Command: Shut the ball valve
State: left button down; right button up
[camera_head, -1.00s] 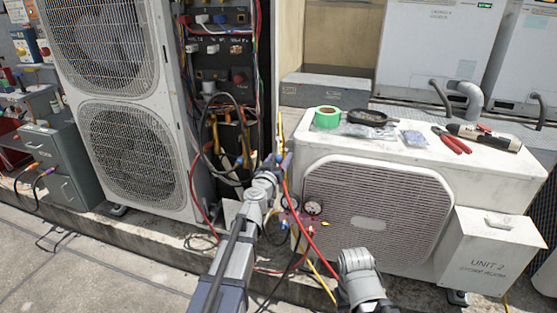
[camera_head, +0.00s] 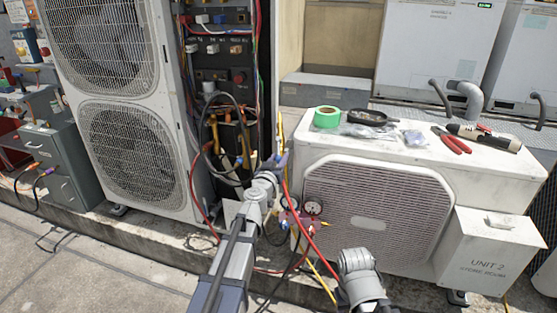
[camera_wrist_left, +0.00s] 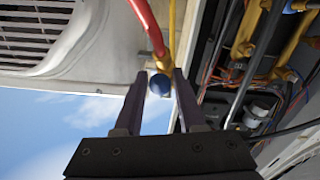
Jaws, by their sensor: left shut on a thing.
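My left gripper (camera_head: 281,160) is at the gap between the tall open unit and the low white unit. In the left wrist view its two dark fingers (camera_wrist_left: 159,76) are shut on a small round blue part (camera_wrist_left: 160,86), likely the ball valve's handle. A brass-yellow fitting (camera_wrist_left: 159,65) shows just behind it. A red hose (camera_wrist_left: 147,25) and a yellow hose (camera_wrist_left: 172,25) run up from there. The valve's body is mostly hidden by the fingers, and its handle angle cannot be told. My right arm shows low in the head view, but no right fingers show.
A gauge set (camera_head: 312,207) hangs below the left gripper by the low white unit (camera_head: 455,190). Green tape (camera_head: 327,117), a black pan (camera_head: 367,117) and red-handled pliers (camera_head: 452,140) lie on top. The tall unit (camera_head: 182,210) stands left, with loose hoses and wires in its open bay.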

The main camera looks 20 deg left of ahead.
dwell(0.6)
pick_arm(q)
jog(key=shift+a+m+h, duration=0.35)
jog(key=shift+m+h, duration=0.05)
jog(key=shift+m, duration=0.1)
jog(key=shift+a+m+h, duration=0.1)
jog(key=shift+m+h, duration=0.2)
jog(key=shift+m, duration=0.2)
jog(key=c, duration=0.5)
grip_release()
jog(key=shift+s, duration=0.1)
jog(key=s, duration=0.7)
jog(key=shift+s+a, duration=0.3)
jog(key=shift+a, duration=0.1)
